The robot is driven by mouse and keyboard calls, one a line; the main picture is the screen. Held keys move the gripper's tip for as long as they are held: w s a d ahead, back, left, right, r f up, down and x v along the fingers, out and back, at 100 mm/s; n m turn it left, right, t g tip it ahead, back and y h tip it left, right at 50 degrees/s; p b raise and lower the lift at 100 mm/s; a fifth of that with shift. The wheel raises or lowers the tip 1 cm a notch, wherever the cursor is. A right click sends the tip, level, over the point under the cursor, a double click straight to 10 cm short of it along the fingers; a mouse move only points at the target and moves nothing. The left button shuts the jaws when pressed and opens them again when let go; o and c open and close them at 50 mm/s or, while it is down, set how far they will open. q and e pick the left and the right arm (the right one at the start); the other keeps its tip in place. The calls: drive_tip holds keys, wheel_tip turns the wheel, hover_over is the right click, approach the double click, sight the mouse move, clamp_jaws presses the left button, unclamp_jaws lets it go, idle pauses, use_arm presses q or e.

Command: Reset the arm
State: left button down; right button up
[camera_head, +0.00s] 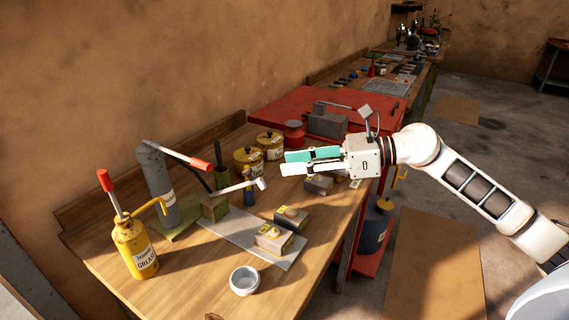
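My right arm comes in from the right edge and reaches left over the workbench (120,265). My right gripper (286,163) is above the bench, with teal and white finger parts pointing left. The fingers lie close together, and I cannot tell whether they are open or shut or whether anything is between them. Small boxed parts (319,184) sit below and to the right of the fingertips. My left gripper is not in view.
On the bench stand a yellow grease can (135,250), a grey cylinder (158,185), yellow tins (248,160), a metal plate (232,228) with boxed parts (275,238), and a white bowl (244,281). A red cabinet (275,108) stands behind the gripper. Floor at right is open.

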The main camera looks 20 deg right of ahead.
idle(0.4)
drive_tip(key=a+r+m+t+y, duration=0.3)
drive_tip(key=a+m+t, duration=0.1)
drive_tip(key=m+t, duration=0.15)
drive_tip(key=d+f+m+t+h, duration=0.25)
drive_tip(key=d+m+h, duration=0.2)
drive_tip(key=m, duration=0.35)
drive_tip(key=s+d+f+m+t+h, duration=0.1)
drive_tip(key=d+f+m+t+h, duration=0.2)
drive_tip(key=m+h, duration=0.4)
drive_tip(key=d+f+m+t+h, duration=0.1)
drive_tip(key=d+f+m+h, duration=0.35)
drive_tip(key=m, duration=0.45)
drive_tip(key=s+d+f+m+g+h, duration=0.2)
drive_tip(key=s+f+m+g, duration=0.15)
drive_tip(key=f, duration=0.25)
drive_tip(key=s+d+f+m+g+h, duration=0.2)
drive_tip(key=s+d+f+m+h, duration=0.15)
drive_tip(key=f, duration=0.25)
drive_tip(key=s+f+m+g, duration=0.4)
drive_tip(key=s+f+g, duration=0.3)
drive_tip(key=s+f, duration=0.55)
drive_tip(key=a+f+m+t+y, duration=0.2)
drive_tip(key=a+f+t+y, duration=0.2)
drive_tip(key=a+f+y, duration=0.4)
drive_tip(key=a+f, duration=0.4)
drive_tip(key=a, duration=0.4)
drive_tip(key=shift+a+f, duration=0.3)
drive_tip(key=shift+f, duration=0.05)
